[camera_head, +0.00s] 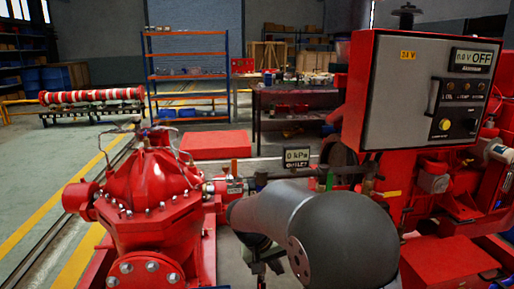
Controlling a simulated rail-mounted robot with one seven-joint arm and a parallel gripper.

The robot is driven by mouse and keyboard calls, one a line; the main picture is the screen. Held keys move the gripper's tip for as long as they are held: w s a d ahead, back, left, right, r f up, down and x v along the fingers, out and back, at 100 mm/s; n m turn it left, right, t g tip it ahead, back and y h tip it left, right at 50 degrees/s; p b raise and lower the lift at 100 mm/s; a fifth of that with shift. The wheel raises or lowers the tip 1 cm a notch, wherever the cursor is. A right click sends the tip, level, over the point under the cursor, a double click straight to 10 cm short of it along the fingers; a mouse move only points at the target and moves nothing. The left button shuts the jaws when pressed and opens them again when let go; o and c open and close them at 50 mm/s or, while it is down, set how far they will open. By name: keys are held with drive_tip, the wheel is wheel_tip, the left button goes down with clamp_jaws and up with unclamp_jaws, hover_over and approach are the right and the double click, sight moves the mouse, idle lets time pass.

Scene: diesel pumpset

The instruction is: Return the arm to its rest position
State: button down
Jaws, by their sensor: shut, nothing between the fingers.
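My arm shows as a large dark grey rounded link (345,240) at the bottom centre. It narrows toward the left and reaches in between the red pump and the red engine side.
The red pump (145,190) stands close on the left. A control panel (425,95) reading OFF stands on the right above the red engine. A "0 kPa" gauge display (296,157) is behind my arm. A workbench (290,95) and shelf are farther back; floor at left is clear.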

drive_tip(key=s+d+r+y+p, duration=0.2)
drive_tip(key=s+d+r+p, duration=0.2)
drive_tip(key=s+r+p, duration=0.4)
drive_tip(key=s+d+r+g+y+p, duration=0.1)
drive_tip(key=s+d+r+p, duration=0.3)
drive_tip(key=s+r+p, duration=0.5)
drive_tip(key=s+r+y, duration=0.1)
drive_tip(key=s+r, duration=0.3)
drive_tip(key=s, duration=0.4)
drive_tip(key=shift+s+d+r+y, duration=0.35)
drive_tip(key=shift+d+y, duration=0.05)
